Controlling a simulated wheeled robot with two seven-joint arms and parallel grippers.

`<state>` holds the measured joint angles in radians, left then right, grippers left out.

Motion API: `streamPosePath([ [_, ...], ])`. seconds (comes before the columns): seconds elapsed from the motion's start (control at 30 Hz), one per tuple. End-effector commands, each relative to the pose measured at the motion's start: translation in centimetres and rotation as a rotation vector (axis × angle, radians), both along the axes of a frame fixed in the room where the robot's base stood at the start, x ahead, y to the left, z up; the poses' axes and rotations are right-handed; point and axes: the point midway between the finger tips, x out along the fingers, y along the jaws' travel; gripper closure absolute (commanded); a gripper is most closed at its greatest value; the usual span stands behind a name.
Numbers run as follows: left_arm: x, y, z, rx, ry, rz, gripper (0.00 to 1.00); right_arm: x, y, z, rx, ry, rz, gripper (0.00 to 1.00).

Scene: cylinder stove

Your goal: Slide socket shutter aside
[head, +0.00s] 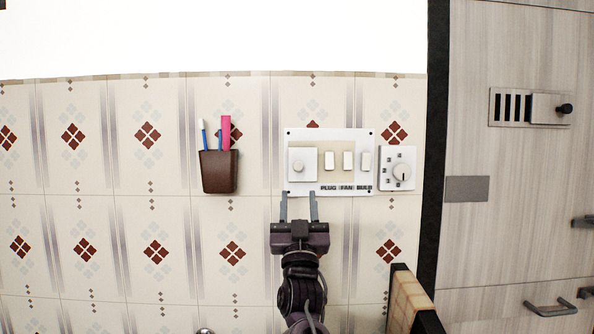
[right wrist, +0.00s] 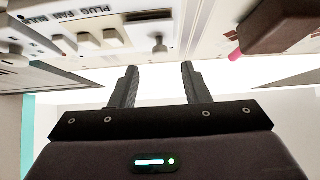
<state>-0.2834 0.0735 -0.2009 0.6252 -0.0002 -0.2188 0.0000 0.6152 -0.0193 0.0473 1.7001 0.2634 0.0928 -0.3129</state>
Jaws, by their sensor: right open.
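The socket shutter (head: 301,164) is a white square cover with a small round knob, at the left end of a white switch panel (head: 330,135) on the tiled wall. It covers that part of the panel. My right gripper (head: 298,196) is open and empty, pointing up at the wall just below the shutter, with its fingers spread to either side of the knob's line. In the right wrist view the knob (right wrist: 158,45) shows beyond the gap between the open fingers (right wrist: 156,72), apart from them. My left gripper is not in view.
Rocker switches (head: 348,161) sit right of the shutter above PLUG, FAN and BULB labels. A brown pen holder (head: 219,172) hangs to the left. A wooden-looking block (head: 407,301) stands lower right, near the cabinet (head: 510,230).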

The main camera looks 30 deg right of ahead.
Motion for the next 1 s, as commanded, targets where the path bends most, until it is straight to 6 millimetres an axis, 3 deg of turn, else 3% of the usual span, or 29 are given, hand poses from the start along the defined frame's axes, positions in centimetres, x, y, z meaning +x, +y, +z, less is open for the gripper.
streamPosePath([
  [0.1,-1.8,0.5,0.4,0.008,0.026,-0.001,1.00,0.4,-0.2,0.8,-0.001,-0.002,0.000,0.58],
  [0.2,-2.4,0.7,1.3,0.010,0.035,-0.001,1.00,1.2,-0.6,1.9,-0.001,-0.002,0.000,0.58],
  [0.53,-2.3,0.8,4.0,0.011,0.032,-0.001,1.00,4.4,-2.2,5.2,0.000,0.000,0.000,0.58],
  [0.93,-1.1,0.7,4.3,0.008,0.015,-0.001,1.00,5.0,-2.4,5.5,0.000,0.000,0.000,0.58],
  [1.0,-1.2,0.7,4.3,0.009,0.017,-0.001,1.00,5.0,-2.4,5.5,0.000,0.000,0.000,0.67],
])
